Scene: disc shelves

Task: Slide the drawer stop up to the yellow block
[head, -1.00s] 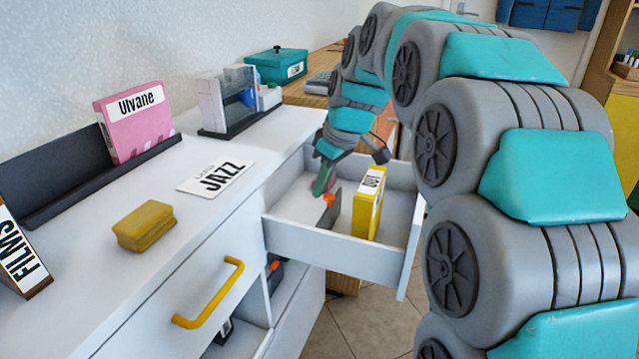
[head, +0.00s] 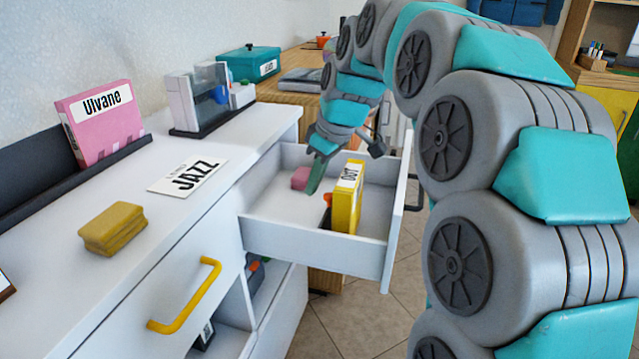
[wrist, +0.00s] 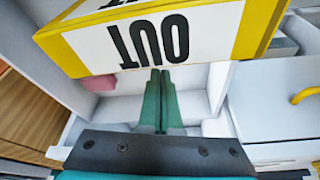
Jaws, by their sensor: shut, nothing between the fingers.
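The yellow block (head: 345,207), labelled OUT, stands upright in the open white drawer (head: 310,240). The drawer stop (head: 326,216) is a dark plate with an orange knob (head: 328,199). It stands close against the left side of the block, partly hidden by it; I cannot tell if they touch. My gripper (head: 314,188) is shut and empty, its green fingers pointing down into the drawer just behind and left of the knob. In the wrist view the block (wrist: 75,62) fills the top, beyond my shut fingertips (wrist: 159,72); the stop is not visible there.
A small pink item (head: 299,178) lies in the drawer, left of my fingers. The drawer walls surround my fingertips. The white cabinet top (head: 180,215) holds a JAZZ card (head: 190,177), a yellow stack (head: 113,229) and a pink box (head: 103,127). A yellow handle (head: 190,300) juts from the cabinet front.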

